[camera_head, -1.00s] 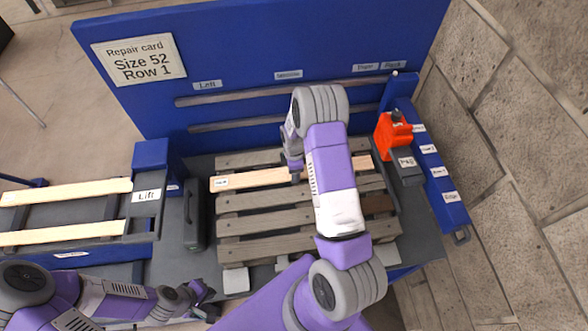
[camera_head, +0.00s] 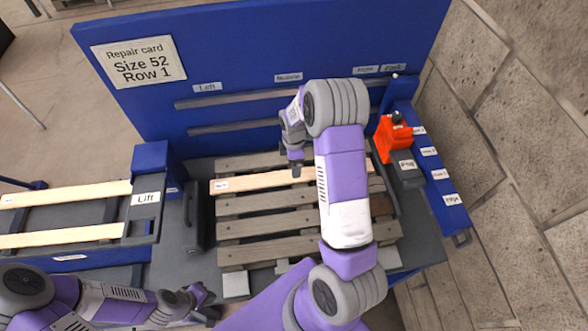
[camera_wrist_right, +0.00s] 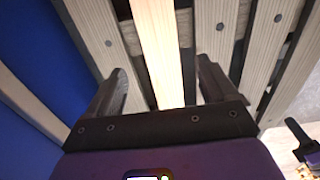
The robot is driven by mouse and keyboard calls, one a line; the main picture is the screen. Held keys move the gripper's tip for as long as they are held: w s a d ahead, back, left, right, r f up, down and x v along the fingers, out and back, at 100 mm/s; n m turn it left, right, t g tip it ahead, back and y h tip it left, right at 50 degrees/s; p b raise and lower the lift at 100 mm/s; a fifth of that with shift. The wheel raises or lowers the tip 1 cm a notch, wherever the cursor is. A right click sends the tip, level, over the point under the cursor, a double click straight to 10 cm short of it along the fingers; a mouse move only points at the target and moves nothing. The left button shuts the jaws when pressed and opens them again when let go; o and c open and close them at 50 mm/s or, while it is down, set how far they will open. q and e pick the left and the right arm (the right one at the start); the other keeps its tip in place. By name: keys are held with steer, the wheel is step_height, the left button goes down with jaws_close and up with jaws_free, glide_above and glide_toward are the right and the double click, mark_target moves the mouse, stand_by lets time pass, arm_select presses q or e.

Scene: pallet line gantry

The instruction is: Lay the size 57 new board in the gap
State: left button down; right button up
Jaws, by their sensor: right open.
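A pale new board (camera_head: 250,182) lies across the weathered pallet (camera_head: 265,222), in line with its slats, with a small label at its left end. Its label is too small to read. My right gripper (camera_head: 296,168) is over the middle of this board. In the right wrist view the pale board (camera_wrist_right: 158,50) runs between the two spread fingers of the right gripper (camera_wrist_right: 160,92), with space on both sides. My left gripper (camera_head: 208,303) is low at the front left, away from the pallet, its fingers apart and empty. My right arm hides part of the pallet's right side.
The repair card (camera_head: 140,62) reads Size 52, Row 1. Two pale boards (camera_head: 65,194) lie on the left rack, beside the Lift block (camera_head: 146,198). An orange tool (camera_head: 392,138) stands at right on the PNG-like labelled block. A blue panel (camera_head: 290,40) closes the back.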

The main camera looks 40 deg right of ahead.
steer(key=shift+r, duration=2.4)
steer(key=shift+f, duration=0.1)
